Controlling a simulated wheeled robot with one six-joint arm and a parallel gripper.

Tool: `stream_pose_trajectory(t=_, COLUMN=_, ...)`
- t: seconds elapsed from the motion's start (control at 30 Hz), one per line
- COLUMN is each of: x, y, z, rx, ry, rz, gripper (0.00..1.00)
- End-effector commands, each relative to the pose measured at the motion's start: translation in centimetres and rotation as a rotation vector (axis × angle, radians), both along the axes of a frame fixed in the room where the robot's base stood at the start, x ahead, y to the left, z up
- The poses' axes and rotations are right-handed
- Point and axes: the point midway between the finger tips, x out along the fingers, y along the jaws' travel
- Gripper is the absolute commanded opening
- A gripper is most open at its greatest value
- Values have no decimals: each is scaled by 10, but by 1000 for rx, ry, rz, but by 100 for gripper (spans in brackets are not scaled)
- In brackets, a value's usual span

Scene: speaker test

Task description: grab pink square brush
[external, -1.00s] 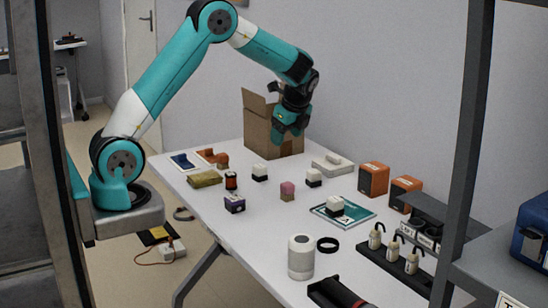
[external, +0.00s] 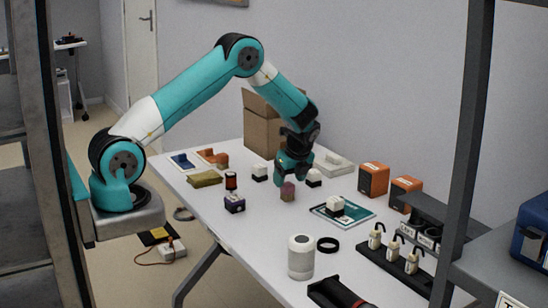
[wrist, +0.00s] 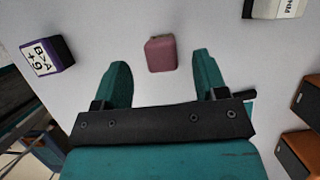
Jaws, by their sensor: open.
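The pink square brush (external: 287,193) is a small block standing on the white table. In the wrist view the pink brush (wrist: 161,53) shows at the top middle, ahead of and between the two teal fingers. My gripper (external: 294,178) is open and empty, pointing down just above the brush in the external view. In the wrist view the fingers of my gripper (wrist: 160,75) are spread wide on either side. The top of the brush is partly hidden by my gripper in the external view.
A purple and white block (external: 235,204) stands to the left of the brush, also seen in the wrist view (wrist: 46,57). White and black blocks (external: 259,173) stand behind. A teal mat (external: 359,219) lies to the right. A cardboard box (external: 260,131) stands at the back.

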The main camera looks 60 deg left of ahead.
Motion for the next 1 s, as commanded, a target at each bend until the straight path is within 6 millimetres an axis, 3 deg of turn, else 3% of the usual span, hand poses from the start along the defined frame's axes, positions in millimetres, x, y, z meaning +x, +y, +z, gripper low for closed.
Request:
stream_pose_trajectory(t=0.3, x=1, y=17, z=-41, rx=-1, ry=2, rz=1, gripper=66)
stream_pose_trajectory(t=0.57, x=1, y=18, z=-45, rx=0, ry=0, rz=0, gripper=66)
stream_pose_trajectory(t=0.6, x=1, y=18, z=-45, rx=0, ry=0, rz=0, gripper=64)
stream_pose_trajectory(t=0.83, x=1, y=18, z=-45, rx=0, ry=1, rz=0, gripper=13)
stream_pose_trajectory(t=1.0, x=1, y=18, z=-45, rx=0, ry=1, rz=0, gripper=12)
